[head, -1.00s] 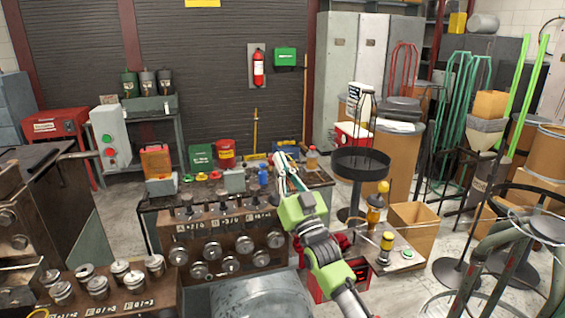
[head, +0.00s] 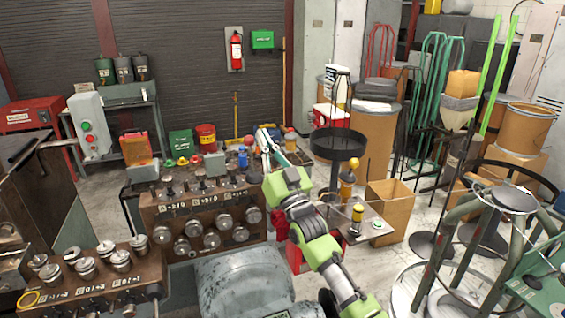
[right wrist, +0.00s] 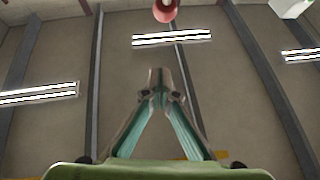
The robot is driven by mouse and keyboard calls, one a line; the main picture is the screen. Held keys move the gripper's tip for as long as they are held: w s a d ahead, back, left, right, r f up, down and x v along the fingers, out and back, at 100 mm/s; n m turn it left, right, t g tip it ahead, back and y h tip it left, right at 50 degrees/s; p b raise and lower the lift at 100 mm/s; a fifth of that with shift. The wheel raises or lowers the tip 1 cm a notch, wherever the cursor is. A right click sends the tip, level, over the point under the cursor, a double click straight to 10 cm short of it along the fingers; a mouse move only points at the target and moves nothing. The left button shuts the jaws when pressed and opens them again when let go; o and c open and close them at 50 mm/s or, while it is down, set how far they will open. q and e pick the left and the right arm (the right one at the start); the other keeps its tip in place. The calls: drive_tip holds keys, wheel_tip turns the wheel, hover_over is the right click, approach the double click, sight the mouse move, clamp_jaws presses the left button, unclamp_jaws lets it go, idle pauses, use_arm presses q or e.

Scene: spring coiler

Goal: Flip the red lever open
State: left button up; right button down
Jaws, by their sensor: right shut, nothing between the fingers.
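I cannot clearly make out a red lever. In the head view, a handle (head: 57,144) with a reddish end sticks out from the dark machine at the left. In the right wrist view, a red round thing (right wrist: 165,9) shows at the top edge, and I cannot tell what it is. My right gripper (head: 263,137) points up and away beside the workbench, its slim teal and white fingers together. In the right wrist view the fingertips (right wrist: 160,75) meet with nothing between them. My left gripper is not in view.
A control block (head: 207,208) with several round metal knobs stands left of my right arm. A small table (head: 365,230) with a yellow-topped post is to its right. A black round stand (head: 338,143), cardboard box (head: 391,212) and tubular frame (head: 470,225) fill the right side.

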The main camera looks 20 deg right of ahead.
use_arm(q)
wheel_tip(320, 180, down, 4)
drive_tip(key=b, duration=0.3)
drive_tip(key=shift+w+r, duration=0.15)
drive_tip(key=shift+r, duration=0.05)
use_arm(e)
drive_tip(key=s+d+f, duration=0.1)
drive_tip(key=s+f, duration=0.1)
drive_tip(key=s, duration=0.6)
drive_tip(key=shift+d+f, duration=0.2)
drive_tip(key=shift+f, duration=0.15)
drive_tip(key=shift+s, duration=0.1)
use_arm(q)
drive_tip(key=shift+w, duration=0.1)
use_arm(e)
drive_tip(key=shift+f, duration=0.1)
